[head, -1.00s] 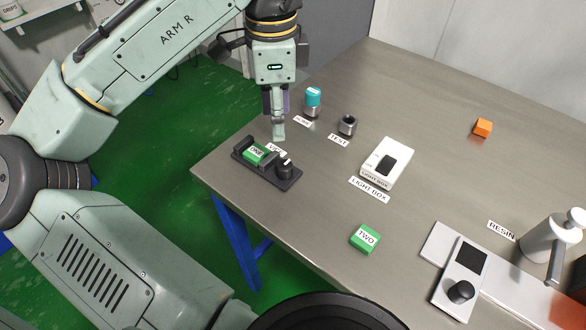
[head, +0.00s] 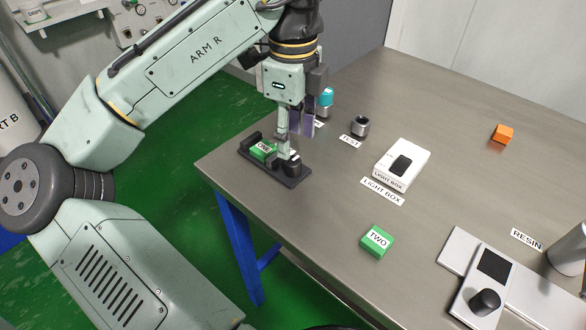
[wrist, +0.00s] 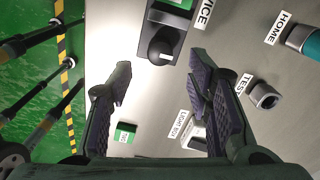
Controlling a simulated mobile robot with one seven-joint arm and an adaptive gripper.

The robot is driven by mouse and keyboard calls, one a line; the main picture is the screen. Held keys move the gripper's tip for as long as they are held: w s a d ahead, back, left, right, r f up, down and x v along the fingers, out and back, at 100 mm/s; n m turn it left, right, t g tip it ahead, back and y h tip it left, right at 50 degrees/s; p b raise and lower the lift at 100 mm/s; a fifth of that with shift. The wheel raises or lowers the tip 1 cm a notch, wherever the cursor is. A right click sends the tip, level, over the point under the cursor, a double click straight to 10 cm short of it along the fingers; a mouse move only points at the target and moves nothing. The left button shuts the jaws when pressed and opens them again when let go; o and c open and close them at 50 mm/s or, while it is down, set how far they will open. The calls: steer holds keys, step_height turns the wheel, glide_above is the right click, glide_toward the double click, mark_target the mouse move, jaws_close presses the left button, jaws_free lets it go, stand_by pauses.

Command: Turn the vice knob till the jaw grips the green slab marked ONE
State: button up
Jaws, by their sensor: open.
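The dark vice (head: 288,178) sits near the table's left edge, with the green slab marked ONE (head: 262,149) lying in it. Its black knob (head: 294,165) is at the right end of the vice; in the wrist view the knob (wrist: 161,47) shows a white pointer line. My gripper (head: 289,150) is above the vice, close to the knob, and in the head view partly covers it. In the wrist view my gripper (wrist: 160,75) is open, its dark pads apart with nothing between them. The knob lies beyond the fingertips. I cannot tell whether the jaw touches the slab.
A teal-capped cylinder (head: 326,97) and a metal socket (head: 360,126) stand behind the vice. The white light box (head: 403,164) is to its right. The green slab TWO (head: 377,241) lies nearer the front. An orange cube (head: 502,134) is far right.

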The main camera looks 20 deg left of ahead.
mark_target(293, 160)
steer(key=shift+f+b, duration=2.8)
steer(key=shift+b, duration=0.2)
jaws_close()
